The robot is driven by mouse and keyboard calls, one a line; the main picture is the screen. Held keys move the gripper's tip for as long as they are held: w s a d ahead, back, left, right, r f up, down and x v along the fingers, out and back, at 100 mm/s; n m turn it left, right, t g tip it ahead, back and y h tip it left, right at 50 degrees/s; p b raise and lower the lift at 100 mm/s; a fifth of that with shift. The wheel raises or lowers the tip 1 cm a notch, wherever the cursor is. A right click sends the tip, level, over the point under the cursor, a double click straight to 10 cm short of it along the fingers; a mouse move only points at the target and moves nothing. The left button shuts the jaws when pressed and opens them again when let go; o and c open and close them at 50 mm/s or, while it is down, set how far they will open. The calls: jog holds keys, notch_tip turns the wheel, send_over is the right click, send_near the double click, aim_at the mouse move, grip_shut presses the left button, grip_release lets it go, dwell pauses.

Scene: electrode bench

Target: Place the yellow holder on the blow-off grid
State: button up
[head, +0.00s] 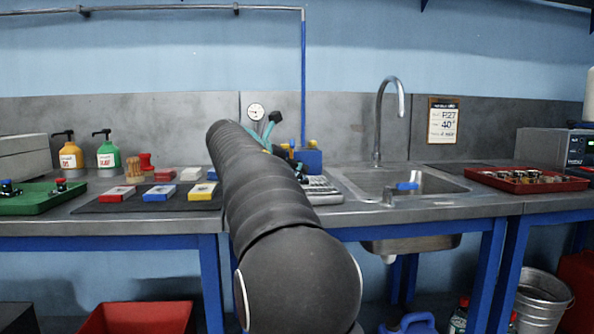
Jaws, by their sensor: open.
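The yellow holder (202,191), a small block with a white top and a red mark, sits at the right end of the front row on a dark mat (98,207), left of my arm. A light grey slotted piece, which looks like the blow-off grid (322,190), lies on the bench between my arm and the sink. Its left part is hidden behind my arm. Its visible part looks bare.
A red holder (117,194) and a blue holder (160,192) stand left of the yellow one, with more blocks behind. A blue box (308,159) stands behind the grid. The sink (424,182) with its tall tap is to the right, then a red tray (526,186).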

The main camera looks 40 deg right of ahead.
jog(key=v, duration=0.9)
jog(key=shift+a+r, duration=0.15)
jog(key=shift+a, duration=0.15)
jog(key=shift+s, duration=0.1)
